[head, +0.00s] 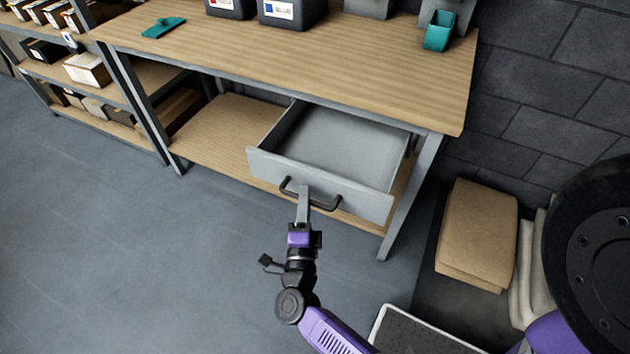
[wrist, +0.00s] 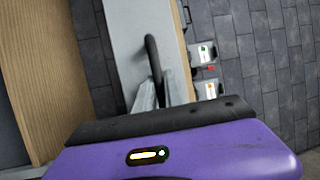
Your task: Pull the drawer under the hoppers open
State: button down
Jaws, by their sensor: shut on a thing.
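The grey drawer (head: 315,182) under the workbench stands pulled out, and its empty inside shows. Its front also shows in the wrist view (wrist: 128,30). A dark bar handle (head: 326,205) is fixed to the drawer front; it shows in the wrist view too (wrist: 153,58). In the wrist view the two grey fingers lie on either side of the bar. Parts of two dark hoppers, one labelled blue (head: 292,12), stand on the bench top above.
The wooden workbench (head: 300,60) has a metal leg (head: 412,195) right of the drawer. A teal scoop (head: 163,27) and a teal cup (head: 439,38) are on top. Shelves with boxes stand at left, a cardboard-coloured stack (head: 478,232) at right. Floor (head: 150,260) at left is clear.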

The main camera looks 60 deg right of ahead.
jog(key=shift+a, duration=1.05)
jog(key=c, duration=1.5)
grip_release()
jog(key=shift+o, duration=0.2)
jog(key=b+v, duration=0.1)
jog(key=v, duration=0.6)
jog(key=shift+s+a, duration=0.25)
jog(key=shift+f, duration=0.15)
